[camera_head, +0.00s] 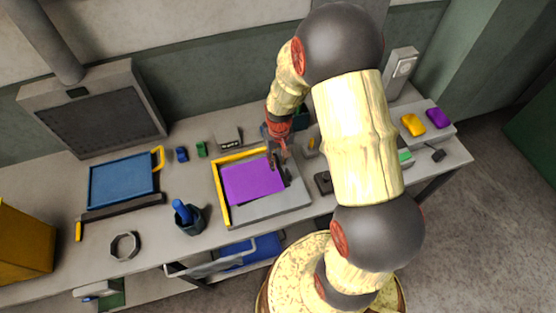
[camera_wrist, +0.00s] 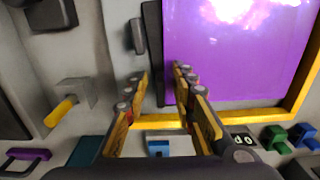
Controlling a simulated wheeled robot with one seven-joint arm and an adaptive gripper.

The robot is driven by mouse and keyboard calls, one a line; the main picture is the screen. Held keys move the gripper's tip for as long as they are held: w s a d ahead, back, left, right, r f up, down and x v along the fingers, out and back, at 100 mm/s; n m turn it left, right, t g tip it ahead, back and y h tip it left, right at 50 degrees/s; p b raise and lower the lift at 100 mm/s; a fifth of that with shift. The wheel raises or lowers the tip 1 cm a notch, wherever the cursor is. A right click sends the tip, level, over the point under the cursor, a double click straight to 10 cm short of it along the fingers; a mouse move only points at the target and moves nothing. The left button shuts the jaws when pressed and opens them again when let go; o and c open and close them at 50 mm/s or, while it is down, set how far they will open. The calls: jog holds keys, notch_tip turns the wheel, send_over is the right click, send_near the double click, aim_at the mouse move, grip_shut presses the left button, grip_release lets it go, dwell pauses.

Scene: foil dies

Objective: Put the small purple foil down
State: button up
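A flat, glossy purple sheet (camera_head: 252,182) lies inside a yellow-edged frame (camera_head: 221,196) on the grey bench. It fills the upper right of the wrist view (camera_wrist: 235,60). My gripper (camera_head: 277,160) is low at the frame's right side, by the sheet's right edge. A smaller purple piece (camera_head: 437,117) lies on a pale block at the bench's right end.
A yellow piece (camera_head: 413,125) lies beside the small purple piece. A blue panel (camera_head: 123,181), a dark cup (camera_head: 190,220) and a grey ring (camera_head: 125,245) are left of the frame. Small blue (camera_head: 181,155) and green (camera_head: 201,149) blocks stand behind. Bare bench shows at front left.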

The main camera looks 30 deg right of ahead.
jog(key=s+a+r+n+t+p, duration=0.1)
jog(key=s+a+r, duration=0.1)
jog(key=r, duration=1.1)
jog(key=s+a+r+t+p, duration=0.1)
jog(key=s+a+r, duration=0.2)
jog(key=r, duration=1)
jog(key=s+a+r+n+t, duration=0.1)
jog(key=s+a+r+t, duration=0.2)
jog(key=s+r, duration=0.7)
jog(key=shift+s+a+t, duration=0.3)
jog(key=shift+s+a, duration=0.45)
jog(key=shift+s, duration=0.5)
jog(key=shift+b, duration=0.35)
notch_tip(320, 180, down, 7)
jog(key=b, duration=0.7)
jog(key=shift+f, duration=0.2)
